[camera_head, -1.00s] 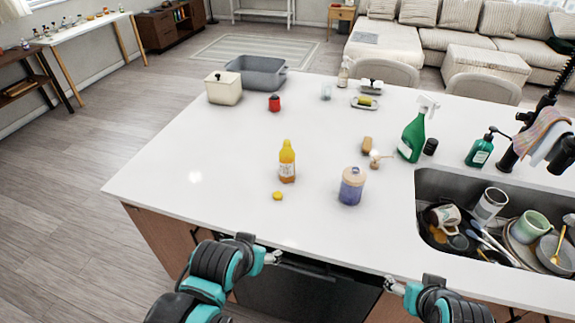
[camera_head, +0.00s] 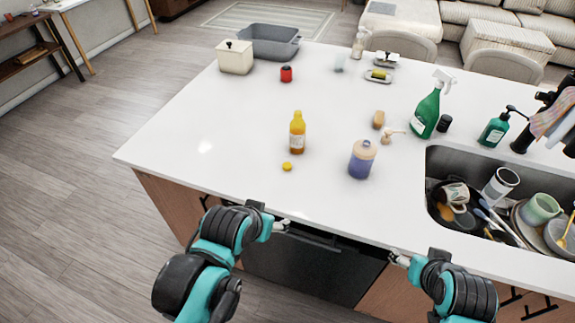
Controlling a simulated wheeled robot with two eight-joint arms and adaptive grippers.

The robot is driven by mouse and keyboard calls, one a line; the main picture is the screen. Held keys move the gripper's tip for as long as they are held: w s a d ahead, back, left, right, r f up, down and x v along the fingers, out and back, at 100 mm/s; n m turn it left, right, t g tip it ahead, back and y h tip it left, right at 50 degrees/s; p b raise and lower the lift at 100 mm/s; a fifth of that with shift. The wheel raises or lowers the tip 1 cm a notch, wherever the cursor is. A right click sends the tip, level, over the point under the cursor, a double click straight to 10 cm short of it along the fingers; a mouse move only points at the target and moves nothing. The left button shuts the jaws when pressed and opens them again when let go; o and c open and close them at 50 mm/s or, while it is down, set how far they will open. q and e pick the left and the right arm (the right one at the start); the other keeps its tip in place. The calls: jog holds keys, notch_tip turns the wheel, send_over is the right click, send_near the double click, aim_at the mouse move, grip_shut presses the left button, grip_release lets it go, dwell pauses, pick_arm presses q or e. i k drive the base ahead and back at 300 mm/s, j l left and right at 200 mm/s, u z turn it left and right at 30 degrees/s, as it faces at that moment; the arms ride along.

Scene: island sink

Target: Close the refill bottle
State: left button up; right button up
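The refill bottle (camera_head: 297,135) stands upright on the white island counter, yellow-orange with a pale label. A small round yellow cap (camera_head: 287,166) lies on the counter just in front of it, apart from the bottle. My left gripper (camera_head: 282,225) is near the counter's front edge, in front of the cap and apart from it. My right gripper (camera_head: 396,258) is farther right, also near the front edge. Neither gripper touches the bottle or cap. Their fingers are too small to tell whether they are open or shut.
A brush (camera_head: 391,134), green spray bottle (camera_head: 426,115) and dish-filled sink (camera_head: 432,192) are farther right. A red jar (camera_head: 286,74) and grey basin (camera_head: 270,42) stand behind. The counter's left side is clear.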

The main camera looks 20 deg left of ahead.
aim_at(297, 127)
jog(key=j+z, duration=1.1)
jog(key=j, duration=0.15)
